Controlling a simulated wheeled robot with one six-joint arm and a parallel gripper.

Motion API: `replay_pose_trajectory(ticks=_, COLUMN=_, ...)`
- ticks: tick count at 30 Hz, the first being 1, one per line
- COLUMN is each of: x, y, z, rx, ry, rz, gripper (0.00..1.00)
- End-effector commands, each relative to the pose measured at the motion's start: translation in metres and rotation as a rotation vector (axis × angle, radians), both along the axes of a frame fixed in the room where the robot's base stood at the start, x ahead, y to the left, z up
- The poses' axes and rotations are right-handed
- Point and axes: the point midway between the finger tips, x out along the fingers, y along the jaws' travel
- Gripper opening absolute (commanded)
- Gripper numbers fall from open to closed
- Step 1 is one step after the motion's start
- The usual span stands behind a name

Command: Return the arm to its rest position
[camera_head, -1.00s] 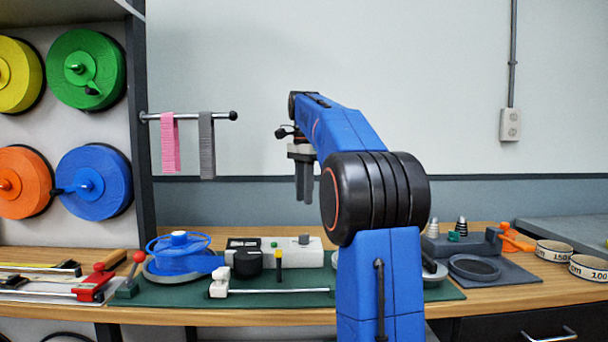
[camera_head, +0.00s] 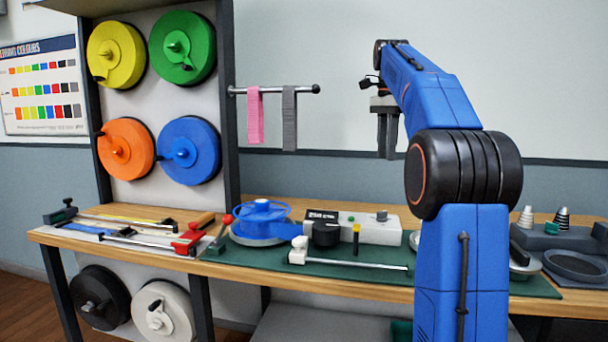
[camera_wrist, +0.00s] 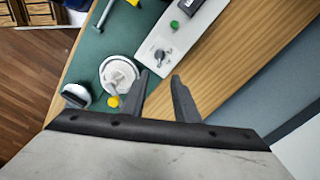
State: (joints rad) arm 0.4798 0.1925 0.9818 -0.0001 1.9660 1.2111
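My blue arm (camera_head: 462,260) stands bent in the right half of the head view. My gripper (camera_head: 387,156) hangs from its end with the fingers pointing down, above the workbench and to the right of the strap rail. In the wrist view my gripper (camera_wrist: 160,80) has its two fingers apart, with nothing between them. The bench top shows beyond the fingertips. Nothing touches the gripper in either view.
The workbench (camera_head: 300,287) holds a blue reel (camera_head: 262,222), a white device (camera_head: 365,230) and clamps. A rail (camera_head: 272,90) carries a pink strap (camera_head: 255,118) and a grey strap (camera_head: 289,120). Coloured spools hang at left. The air around the gripper is clear.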

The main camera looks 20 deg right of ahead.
Motion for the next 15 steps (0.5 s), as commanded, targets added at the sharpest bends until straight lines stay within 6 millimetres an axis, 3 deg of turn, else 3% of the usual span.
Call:
replay_pose_trajectory(ticks=5, x=-0.001, y=0.003, z=-0.001, rx=-0.001, ry=-0.002, rz=0.011, gripper=0.28)
replay_pose_trajectory(ticks=8, x=-0.006, y=0.015, z=-0.003, rx=-0.007, ry=-0.013, rz=0.057, gripper=0.28)
replay_pose_trajectory(ticks=15, x=-0.035, y=0.071, z=-0.027, rx=-0.038, ry=-0.062, rz=0.301, gripper=0.28)
